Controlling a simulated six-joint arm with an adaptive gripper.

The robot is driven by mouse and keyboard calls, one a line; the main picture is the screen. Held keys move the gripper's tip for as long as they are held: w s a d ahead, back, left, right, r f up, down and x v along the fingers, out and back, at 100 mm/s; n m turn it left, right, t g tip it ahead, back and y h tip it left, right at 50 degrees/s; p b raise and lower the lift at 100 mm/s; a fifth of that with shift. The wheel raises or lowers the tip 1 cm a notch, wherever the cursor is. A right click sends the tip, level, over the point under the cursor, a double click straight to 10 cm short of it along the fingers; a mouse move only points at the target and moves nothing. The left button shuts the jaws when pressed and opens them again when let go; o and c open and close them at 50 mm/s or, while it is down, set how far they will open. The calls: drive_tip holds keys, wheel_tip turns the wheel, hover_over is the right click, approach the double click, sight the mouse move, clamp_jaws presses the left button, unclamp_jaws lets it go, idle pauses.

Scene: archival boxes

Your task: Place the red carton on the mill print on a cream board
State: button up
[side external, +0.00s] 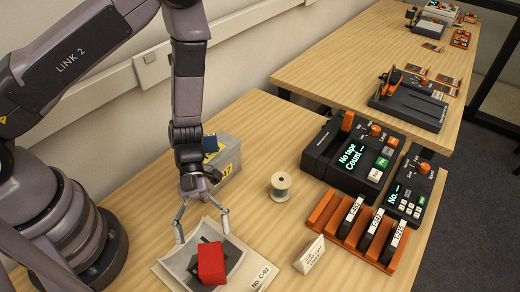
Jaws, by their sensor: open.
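The red carton (211,263) stands on the cream board (178,264), over a dark picture (233,251) that shows around it. The carton hides most of that picture, so I cannot make out a mill. The board has a curled sheet-like edge and a label reading "No. C-92". My gripper (203,235) is open and empty, pointing down, with its fingers spread just above and behind the carton. I cannot tell whether a fingertip touches the carton or board.
A grey box with a yellow label (228,160) stands behind my gripper. A thread spool (281,187), a small white card (309,254), an orange rack (359,228) and a dark counter device (352,158) stand to the right. Bare table lies between spool and board.

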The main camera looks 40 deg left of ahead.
wheel_tip(320, 180, up, 3)
drive_tip(key=shift+f, duration=0.2)
drive_tip(key=shift+w+r, duration=0.15)
drive_tip(key=shift+r, duration=0.15)
drive_tip(key=w+a+r+n+t+y, duration=0.2)
drive_tip(key=w+a+r+n+t, duration=0.3)
drive_tip(key=w, duration=0.4)
drive_tip(key=w+a+r+n+t+y, duration=0.3)
drive_tip(key=w+a+r+n+t, duration=0.1)
drive_tip(key=w+r+t, duration=0.4)
drive_tip(key=w+a+r+n+t+y, duration=0.1)
drive_tip(key=a+r+n+t+y, duration=0.25)
drive_tip(key=a+r+n, duration=0.4)
drive_tip(key=s+a+r+n+g+y, duration=0.1)
drive_tip(key=s+a+r+n+y, duration=0.2)
drive_tip(key=s+a+r+n, duration=0.4)
drive_tip(key=s+n+g+h, duration=0.1)
drive_tip(key=s+n, duration=0.4)
drive_tip(key=s, duration=0.8)
drive_tip(key=shift+s+d+r+g+h, duration=0.3)
drive_tip(key=shift+r+g+h, duration=0.1)
drive_tip(key=shift+g, duration=0.25)
